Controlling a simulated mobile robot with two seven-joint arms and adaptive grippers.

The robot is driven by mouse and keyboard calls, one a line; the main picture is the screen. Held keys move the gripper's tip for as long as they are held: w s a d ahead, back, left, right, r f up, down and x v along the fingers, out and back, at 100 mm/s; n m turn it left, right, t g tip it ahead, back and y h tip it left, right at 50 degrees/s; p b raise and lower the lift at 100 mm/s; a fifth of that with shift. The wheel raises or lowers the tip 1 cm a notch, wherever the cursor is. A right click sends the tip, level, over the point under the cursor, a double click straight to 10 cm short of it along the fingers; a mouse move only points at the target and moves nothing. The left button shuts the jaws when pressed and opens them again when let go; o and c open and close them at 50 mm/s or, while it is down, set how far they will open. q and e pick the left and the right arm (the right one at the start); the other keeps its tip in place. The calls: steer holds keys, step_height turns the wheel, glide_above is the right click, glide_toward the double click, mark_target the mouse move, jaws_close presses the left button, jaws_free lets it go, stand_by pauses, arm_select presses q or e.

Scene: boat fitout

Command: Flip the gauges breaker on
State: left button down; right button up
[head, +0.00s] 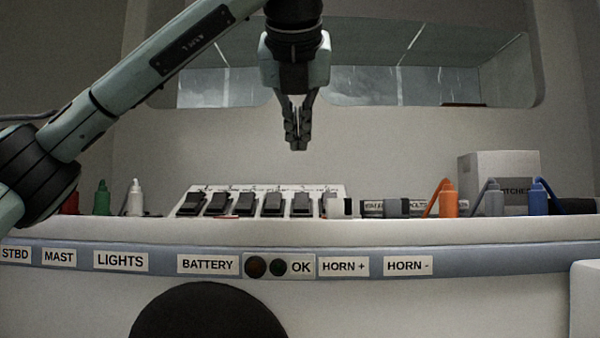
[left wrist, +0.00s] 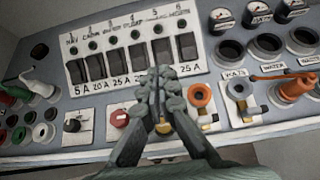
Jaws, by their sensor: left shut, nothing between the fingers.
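The breaker panel (head: 180,213) is a white plate with a row of several black rocker switches on the console. In the left wrist view the panel (left wrist: 205,66) has small printed names and numbers above the switches. I cannot read surely which switch is the gauges breaker. The fifth switch from the left (left wrist: 162,50) and the sixth (left wrist: 187,46) stand just beyond my fingertips in that view. My left gripper (head: 298,148) points down, shut and empty, above the right part of the panel and apart from it. It also shows in the left wrist view (left wrist: 163,76), hiding the panel's lower edge.
Orange (head: 448,203) and blue plugs (head: 540,200) with cables stand at the right of the console. A white box (head: 497,170) stands behind them. Red and green (head: 102,199) plugs are at the left. A red knob (left wrist: 120,117) sits below the panel.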

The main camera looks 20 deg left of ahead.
mark_target(301, 194)
arm_select(q)
steer(key=p+x, duration=0.2)
steer(key=x, duration=1.1)
steer(key=shift+w+a+f, duration=0.15)
steer(key=shift+w+f, duration=0.15)
steer(key=shift+w, duration=0.05)
arm_select(e)
step_height(301, 194, down, 5)
steer(key=shift+a, duration=0.15)
arm_select(q)
steer(key=shift+w+f+b, duration=0.3)
steer(key=shift+w+b, duration=0.1)
steer(key=shift+b, duration=0.25)
steer(key=shift+a+r, duration=0.1)
steer(key=shift+r, duration=0.15)
arm_select(e)
step_height(301, 194, up, 3)
steer(key=shift+w+f, duration=0.15)
steer(key=shift+f, duration=0.05)
arm_select(q)
steer(key=shift+r+p, duration=0.6)
steer(key=shift+r, duration=0.2)
arm_select(e)
steer(key=shift+r, duration=0.35)
